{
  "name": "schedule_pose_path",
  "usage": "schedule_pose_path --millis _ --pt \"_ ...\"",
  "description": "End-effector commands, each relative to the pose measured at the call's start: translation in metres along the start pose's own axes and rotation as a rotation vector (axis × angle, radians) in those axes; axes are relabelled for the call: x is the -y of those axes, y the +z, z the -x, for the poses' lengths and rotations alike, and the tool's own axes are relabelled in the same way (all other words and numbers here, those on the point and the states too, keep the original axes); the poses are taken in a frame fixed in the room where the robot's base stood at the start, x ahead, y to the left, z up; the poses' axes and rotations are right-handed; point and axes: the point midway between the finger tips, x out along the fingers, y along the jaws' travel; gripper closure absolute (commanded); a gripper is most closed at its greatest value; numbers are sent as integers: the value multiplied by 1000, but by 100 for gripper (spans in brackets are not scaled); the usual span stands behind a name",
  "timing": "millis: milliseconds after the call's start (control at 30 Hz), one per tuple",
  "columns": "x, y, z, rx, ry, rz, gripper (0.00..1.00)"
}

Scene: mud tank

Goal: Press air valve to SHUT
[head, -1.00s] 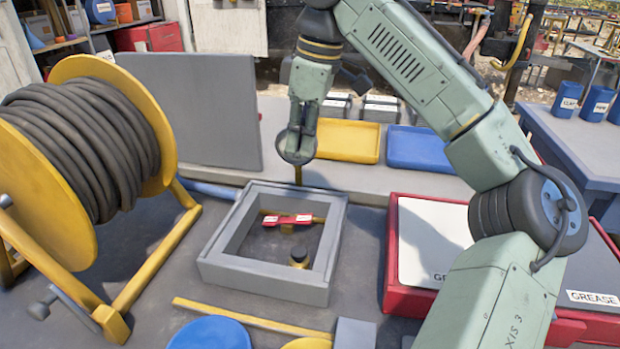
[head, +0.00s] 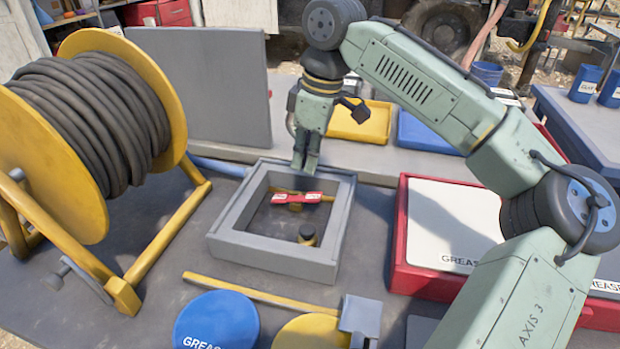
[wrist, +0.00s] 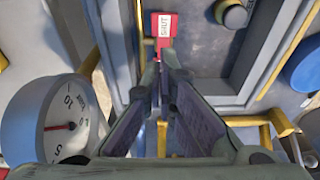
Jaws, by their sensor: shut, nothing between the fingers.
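The air valve is a red lever (head: 297,198) with white labels on a brass fitting, inside a square grey frame (head: 228,238) on the bench. In the wrist view, the red lever end (wrist: 164,24) shows a label reading SHUT, just beyond my fingertips. My gripper (head: 304,172) is shut and empty, pointing down over the far side of the frame, above and behind the lever. In the wrist view my fingers (wrist: 160,80) meet just short of the lever; I cannot tell whether they touch it. A black-capped knob (head: 307,235) stands in the frame's near right corner.
A round gauge (wrist: 45,122) shows close by in the wrist view. A hose reel (head: 95,140) stands left, a grey panel (head: 205,95) behind. A red tray with a white lid (head: 450,225) is right. A yellow-handled tool (head: 260,291) and blue lid (head: 215,322) lie in front.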

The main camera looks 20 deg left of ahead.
Motion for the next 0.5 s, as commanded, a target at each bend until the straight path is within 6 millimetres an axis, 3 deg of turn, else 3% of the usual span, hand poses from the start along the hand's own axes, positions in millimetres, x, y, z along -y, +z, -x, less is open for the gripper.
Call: schedule_pose_path --millis 200,500 --pt "0 11 -33 1 1 -2 100" --pt "0 17 -47 -1 1 1 100"
